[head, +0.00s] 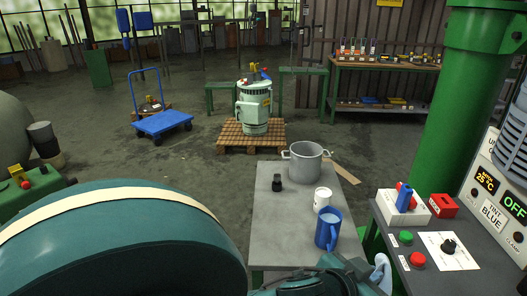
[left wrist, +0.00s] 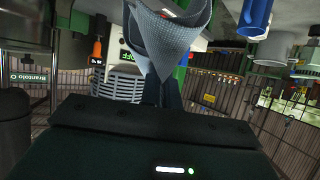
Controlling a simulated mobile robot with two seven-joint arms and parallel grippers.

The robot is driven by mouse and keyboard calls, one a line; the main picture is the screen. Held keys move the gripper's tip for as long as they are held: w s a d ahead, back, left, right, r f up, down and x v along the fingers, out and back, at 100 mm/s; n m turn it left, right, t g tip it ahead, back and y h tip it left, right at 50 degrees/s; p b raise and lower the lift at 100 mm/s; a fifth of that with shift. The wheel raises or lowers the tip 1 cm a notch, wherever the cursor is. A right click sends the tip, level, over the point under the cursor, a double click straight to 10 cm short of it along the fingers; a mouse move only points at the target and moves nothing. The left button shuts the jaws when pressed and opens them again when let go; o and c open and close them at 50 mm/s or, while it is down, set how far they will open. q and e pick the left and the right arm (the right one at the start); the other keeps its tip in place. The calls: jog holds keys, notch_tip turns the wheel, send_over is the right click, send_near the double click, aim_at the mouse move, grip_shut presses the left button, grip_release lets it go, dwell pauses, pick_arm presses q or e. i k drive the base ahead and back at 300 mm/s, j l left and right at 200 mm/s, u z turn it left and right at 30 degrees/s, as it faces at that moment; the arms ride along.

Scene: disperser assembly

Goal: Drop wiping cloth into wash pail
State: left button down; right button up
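The wiping cloth is pale blue-grey. In the head view a small part of the cloth (head: 381,271) shows at the bottom, beside my left gripper (head: 358,274). In the left wrist view the cloth (left wrist: 172,40) hangs in a folded, pointed shape from the fingertips of my left gripper (left wrist: 163,88), which is shut on it. A grey metal pail (head: 304,166) with side handles stands upright at the far end of the grey table (head: 262,228). The gripper and cloth are at the table's near right corner, apart from the pail. My right gripper is not in view.
A blue jug (head: 328,232) and a white mug (head: 322,198) stand between the cloth and the pail. A small black object (head: 277,183) is left of the pail. A control bench (head: 385,213) stands at the right.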

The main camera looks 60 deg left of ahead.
aim_at(305, 157)
jog(key=u, duration=1.5)
